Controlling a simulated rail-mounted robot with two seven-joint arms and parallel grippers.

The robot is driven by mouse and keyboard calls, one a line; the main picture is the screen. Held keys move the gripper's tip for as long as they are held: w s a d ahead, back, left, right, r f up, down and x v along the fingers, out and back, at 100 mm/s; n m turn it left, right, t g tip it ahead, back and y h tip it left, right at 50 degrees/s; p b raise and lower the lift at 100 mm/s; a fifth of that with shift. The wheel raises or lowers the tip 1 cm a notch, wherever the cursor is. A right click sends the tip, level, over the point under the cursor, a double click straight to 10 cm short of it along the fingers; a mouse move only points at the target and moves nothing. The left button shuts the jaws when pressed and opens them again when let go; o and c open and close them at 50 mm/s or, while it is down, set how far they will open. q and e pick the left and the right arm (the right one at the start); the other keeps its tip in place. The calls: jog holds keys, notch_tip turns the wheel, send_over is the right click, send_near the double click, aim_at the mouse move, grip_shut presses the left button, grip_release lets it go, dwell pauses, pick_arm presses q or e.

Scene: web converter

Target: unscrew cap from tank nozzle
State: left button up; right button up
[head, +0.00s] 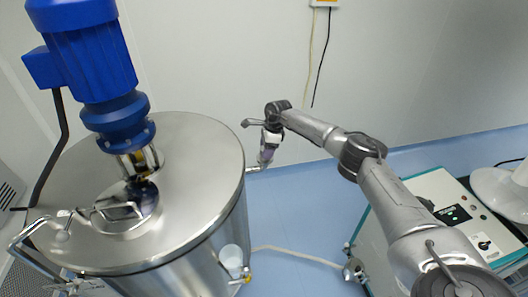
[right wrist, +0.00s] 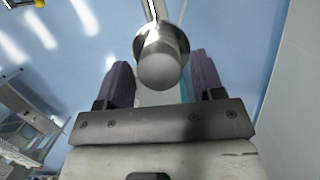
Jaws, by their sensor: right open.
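The steel tank (head: 222,215) stands at the left in the head view. A short pipe, its nozzle (head: 252,169), sticks out from the tank's right side, partly hidden by my right gripper. In the right wrist view the rounded metal cap (right wrist: 158,68) sits at the end of the nozzle (right wrist: 157,10), with a wider collar behind it. My right gripper (right wrist: 160,72) is open, its two purple fingers on either side of the cap with a visible gap at each side. The right gripper also shows in the head view (head: 267,157). My left gripper is not in view.
A blue motor (head: 95,60) stands on the tank lid. A hose (head: 300,255) runs over the blue floor from the tank's lower right towards a cabinet (head: 450,205) with a display. The wall (head: 220,50) is behind.

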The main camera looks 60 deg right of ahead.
jog(key=shift+a+r+m+h+p, duration=0.15)
jog(key=shift+m+h+p, duration=0.15)
jog(key=shift+m+p, duration=1.4)
jog(key=shift+m, duration=0.2)
jog(key=shift+m+p, duration=0.3)
jog(key=shift+p, duration=0.1)
jog(key=shift+m+t+h+p, duration=0.3)
jog(key=shift+m+h+p, duration=0.1)
jog(key=shift+m+p, duration=1.1)
jog(key=shift+m, duration=0.1)
